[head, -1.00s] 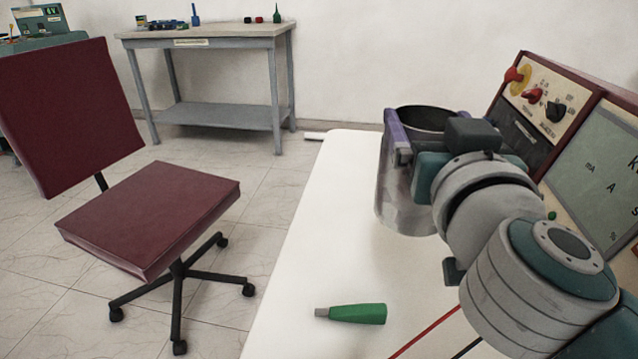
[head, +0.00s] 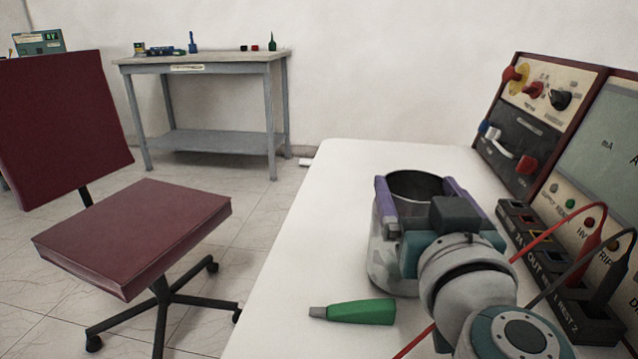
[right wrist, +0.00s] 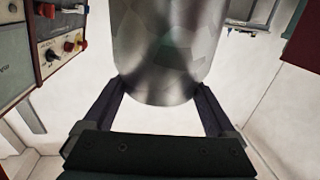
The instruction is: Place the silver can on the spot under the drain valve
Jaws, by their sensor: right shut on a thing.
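The silver can (head: 382,262) is an open-topped metal cylinder, upright over the white table in the head view. My right gripper (head: 418,196) has its purple fingers on either side of the can near its rim and is shut on it. In the right wrist view the can (right wrist: 168,50) fills the upper middle between the two dark fingers of the gripper (right wrist: 165,95). Whether the can's base touches the table is hard to tell. My left gripper, the drain valve and the spot under it are not in view.
The white table (head: 345,185) holds a green-handled tool (head: 355,312) in front of the can. A meter panel (head: 535,120) and a terminal block (head: 550,265) with red and black leads stand on the right. A maroon chair (head: 140,230) and a grey workbench (head: 205,65) are beyond the table.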

